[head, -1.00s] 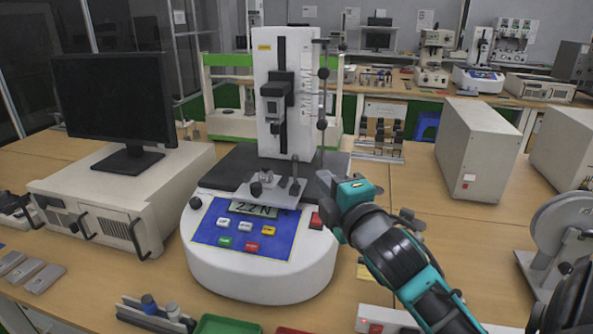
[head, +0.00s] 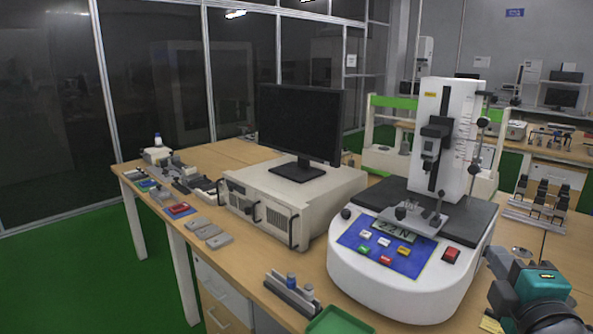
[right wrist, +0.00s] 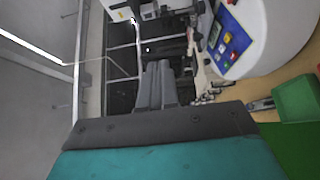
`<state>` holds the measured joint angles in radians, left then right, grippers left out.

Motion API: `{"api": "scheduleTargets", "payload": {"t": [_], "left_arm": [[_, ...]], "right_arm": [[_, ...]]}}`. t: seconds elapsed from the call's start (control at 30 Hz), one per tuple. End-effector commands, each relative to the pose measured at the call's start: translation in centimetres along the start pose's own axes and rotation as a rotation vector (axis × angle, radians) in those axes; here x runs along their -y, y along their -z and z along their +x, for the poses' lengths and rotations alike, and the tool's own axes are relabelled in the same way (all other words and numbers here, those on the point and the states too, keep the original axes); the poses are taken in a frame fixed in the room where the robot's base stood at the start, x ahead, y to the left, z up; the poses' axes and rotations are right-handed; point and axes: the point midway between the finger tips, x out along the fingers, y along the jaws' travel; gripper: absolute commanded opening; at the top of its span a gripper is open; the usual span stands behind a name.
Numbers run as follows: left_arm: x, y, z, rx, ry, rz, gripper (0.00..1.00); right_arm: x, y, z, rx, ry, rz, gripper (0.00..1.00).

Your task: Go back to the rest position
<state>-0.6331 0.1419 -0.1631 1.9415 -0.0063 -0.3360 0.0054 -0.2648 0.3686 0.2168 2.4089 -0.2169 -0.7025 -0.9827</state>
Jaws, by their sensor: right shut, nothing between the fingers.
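My right gripper (head: 496,260) is at the lower right of the head view, at the end of my teal and black arm. It is beside the right side of the white test machine (head: 385,291) and holds nothing. In the right wrist view its grey fingers (right wrist: 157,82) are together. The machine's blue panel with its display also shows in the right wrist view (right wrist: 226,42). My left gripper is not in view.
A black monitor (head: 298,125) stands on a beige case (head: 265,205) left of the machine. Green floor (head: 80,270) lies open at left.

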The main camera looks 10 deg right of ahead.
Motion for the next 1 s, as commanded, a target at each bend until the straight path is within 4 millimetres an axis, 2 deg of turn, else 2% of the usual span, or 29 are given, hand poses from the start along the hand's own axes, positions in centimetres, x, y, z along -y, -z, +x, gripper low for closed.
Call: {"api": "scheduleTargets", "payload": {"t": [0.03,0.1,0.17,0.2,0.3,0.4,0.5,0.6,0.7,1.0], "left_arm": [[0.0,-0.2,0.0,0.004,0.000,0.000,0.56],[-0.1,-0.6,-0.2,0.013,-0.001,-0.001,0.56],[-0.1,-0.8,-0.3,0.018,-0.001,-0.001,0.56],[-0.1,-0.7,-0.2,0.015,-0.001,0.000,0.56],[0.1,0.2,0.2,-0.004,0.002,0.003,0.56],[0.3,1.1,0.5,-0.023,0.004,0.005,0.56],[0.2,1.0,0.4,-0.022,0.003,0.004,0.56],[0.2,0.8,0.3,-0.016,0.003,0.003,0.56],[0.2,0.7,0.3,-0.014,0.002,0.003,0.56],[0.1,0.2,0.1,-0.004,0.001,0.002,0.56]], "right_arm": [[1.9,0.5,0.0,-0.014,0.040,0.047,0.00],[7.9,2.4,-0.6,-0.056,0.166,0.238,0.00],[12.2,4.0,-1.6,-0.074,0.260,0.389,0.00],[14.9,5.0,-2.6,-0.078,0.323,0.490,0.00],[21.4,7.7,-5.7,-0.064,0.478,0.737,0.00],[26.6,10.1,-9.4,-0.022,0.614,0.959,0.00],[30.1,12.0,-12.8,0.031,0.714,1.132,0.00],[32.2,13.3,-15.1,0.074,0.778,1.246,0.00],[33.1,13.9,-16.3,0.098,0.807,1.303,0.00],[33.3,14.0,-16.5,0.104,0.813,1.318,0.00]]}}
